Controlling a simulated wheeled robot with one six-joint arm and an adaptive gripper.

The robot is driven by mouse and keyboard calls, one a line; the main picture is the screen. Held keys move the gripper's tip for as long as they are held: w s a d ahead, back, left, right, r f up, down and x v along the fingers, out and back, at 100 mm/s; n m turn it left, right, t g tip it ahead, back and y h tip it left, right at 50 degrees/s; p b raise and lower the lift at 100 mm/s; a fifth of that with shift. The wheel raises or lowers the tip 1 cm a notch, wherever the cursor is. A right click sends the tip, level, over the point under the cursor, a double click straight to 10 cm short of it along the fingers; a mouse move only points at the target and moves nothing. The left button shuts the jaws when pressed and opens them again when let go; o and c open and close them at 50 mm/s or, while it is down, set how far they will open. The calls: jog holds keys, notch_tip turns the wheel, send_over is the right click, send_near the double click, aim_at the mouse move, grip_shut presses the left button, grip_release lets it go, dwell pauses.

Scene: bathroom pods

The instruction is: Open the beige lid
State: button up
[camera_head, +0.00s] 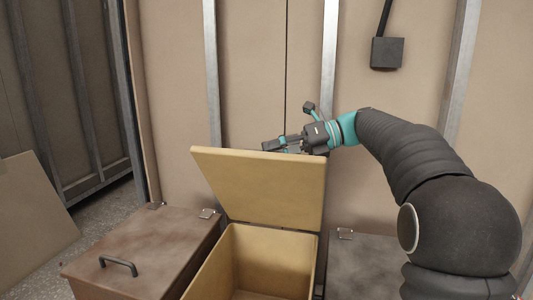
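The beige lid (262,186) stands raised and tilted back over a beige box (262,262), whose inside shows open and empty as far as I see. My gripper (276,145) is at the lid's upper edge, partly behind it. The lid hides the lower part of the gripper. I cannot tell whether its fingers are apart or closed, nor whether they touch the lid.
A brown box lid with a dark handle (118,265) lies closed to the left. Another brown lid (365,266) is to the right, partly behind my arm. A beige wall with metal posts (330,60) stands close behind.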

jog(key=shift+x, duration=1.05)
grip_shut()
jog(key=shift+r, duration=0.1)
